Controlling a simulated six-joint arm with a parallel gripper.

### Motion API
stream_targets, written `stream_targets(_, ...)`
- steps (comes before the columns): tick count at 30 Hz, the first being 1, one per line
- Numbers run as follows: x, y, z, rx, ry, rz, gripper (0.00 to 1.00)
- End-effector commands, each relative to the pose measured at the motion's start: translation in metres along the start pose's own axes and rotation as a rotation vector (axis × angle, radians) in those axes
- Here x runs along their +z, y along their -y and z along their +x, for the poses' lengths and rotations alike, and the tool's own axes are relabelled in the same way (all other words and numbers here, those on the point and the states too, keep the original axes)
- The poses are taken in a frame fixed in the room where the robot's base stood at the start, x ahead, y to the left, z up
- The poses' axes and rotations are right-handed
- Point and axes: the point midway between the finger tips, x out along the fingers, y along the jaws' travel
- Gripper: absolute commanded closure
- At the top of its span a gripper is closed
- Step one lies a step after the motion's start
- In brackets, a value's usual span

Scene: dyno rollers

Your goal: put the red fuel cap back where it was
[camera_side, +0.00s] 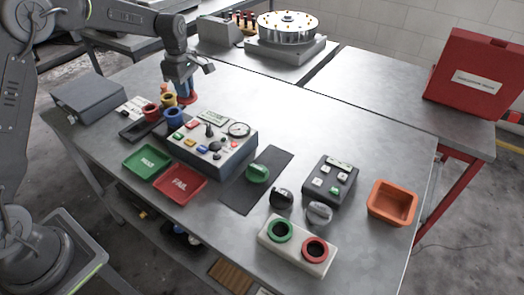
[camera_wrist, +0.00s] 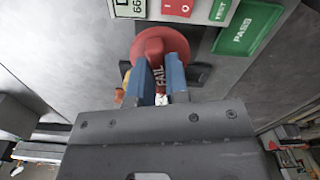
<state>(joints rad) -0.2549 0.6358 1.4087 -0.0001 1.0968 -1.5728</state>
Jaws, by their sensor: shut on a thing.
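My gripper (camera_side: 187,88) is at the back left of the table, by the rack of coloured rings. It is shut on the red fuel cap (camera_side: 190,98). In the wrist view the round red cap (camera_wrist: 160,42) shows between the blue fingers of my gripper (camera_wrist: 162,82). The cap's underside and its clearance from the table are hard to tell. A white block (camera_side: 289,251) at the front right has an open green-ringed hole (camera_side: 280,230) and an open red-ringed hole (camera_side: 315,249).
A green cap (camera_side: 258,172) sits on a dark mat (camera_side: 238,196). Black (camera_side: 281,197) and grey (camera_side: 319,212) knobs stand behind the block. A control box (camera_side: 212,158), a keypad box (camera_side: 330,181), green (camera_side: 147,162) and red (camera_side: 180,184) trays and an orange bin (camera_side: 392,203) stand around.

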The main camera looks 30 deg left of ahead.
Motion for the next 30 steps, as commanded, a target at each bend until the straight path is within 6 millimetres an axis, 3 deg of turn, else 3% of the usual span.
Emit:
stream_targets(1,0.026,0.0,0.002,-0.001,0.0,0.101,1.0)
stream_targets(3,0.056,0.001,0.005,-0.001,0.0,0.233,1.0)
stream_targets(9,0.122,0.011,0.011,-0.002,0.0,0.53,1.0)
stream_targets(17,0.163,0.018,0.022,-0.002,0.0,0.658,1.0)
stream_targets(30,0.251,0.02,0.075,-0.001,0.0,0.654,1.0)
